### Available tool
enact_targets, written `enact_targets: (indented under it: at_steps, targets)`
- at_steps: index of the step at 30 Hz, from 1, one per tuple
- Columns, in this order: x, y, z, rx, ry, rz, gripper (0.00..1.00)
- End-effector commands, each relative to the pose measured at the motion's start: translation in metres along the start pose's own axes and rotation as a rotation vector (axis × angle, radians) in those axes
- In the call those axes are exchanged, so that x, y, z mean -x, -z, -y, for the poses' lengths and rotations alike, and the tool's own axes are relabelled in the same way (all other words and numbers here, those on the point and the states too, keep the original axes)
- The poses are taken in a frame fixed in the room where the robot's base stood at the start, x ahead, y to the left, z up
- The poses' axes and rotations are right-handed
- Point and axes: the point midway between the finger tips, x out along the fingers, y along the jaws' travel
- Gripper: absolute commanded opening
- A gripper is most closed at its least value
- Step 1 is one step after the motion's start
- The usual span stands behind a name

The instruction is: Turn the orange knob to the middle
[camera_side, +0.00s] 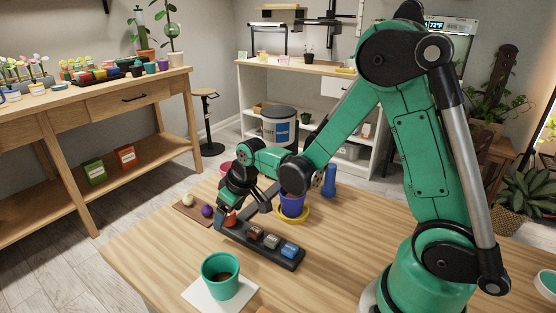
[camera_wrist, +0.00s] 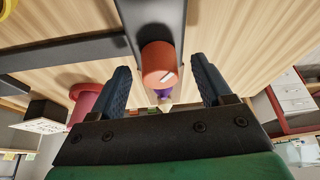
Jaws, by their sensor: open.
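The orange knob (camera_wrist: 158,64) is round and upright on a dark bar (camera_wrist: 156,12). A short white mark runs slantwise near its edge, toward the lower right in the wrist view. My gripper (camera_wrist: 160,68) is open, with one blue-grey finger on each side of the knob and a visible gap on both sides. In the side view the orange knob (camera_side: 230,218) is partly hidden by my gripper (camera_side: 225,207) at the left end of the bar.
Brown, grey and blue blocks (camera_side: 290,249) sit along the bar. A blue pot (camera_side: 291,205) on a yellow saucer (camera_side: 304,217) stands behind it. A wooden board (camera_side: 190,216) with white and purple balls lies left. A green pot (camera_side: 221,276) stands in front.

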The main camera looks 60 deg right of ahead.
Motion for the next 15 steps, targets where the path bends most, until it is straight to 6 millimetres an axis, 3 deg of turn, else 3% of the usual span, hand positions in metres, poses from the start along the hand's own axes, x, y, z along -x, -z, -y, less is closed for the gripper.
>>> enact_targets:
  at_steps: [6, 13, 15]
  targets:
    - [-0.0001, 0.0000, 0.0001, 0.000, 0.000, 0.000, 0.69]
    - [0.0000, 0.0001, 0.0001, 0.000, 0.000, 0.000, 0.04]
    - [0.0000, 0.0001, 0.0001, 0.000, 0.000, 0.000, 0.00]
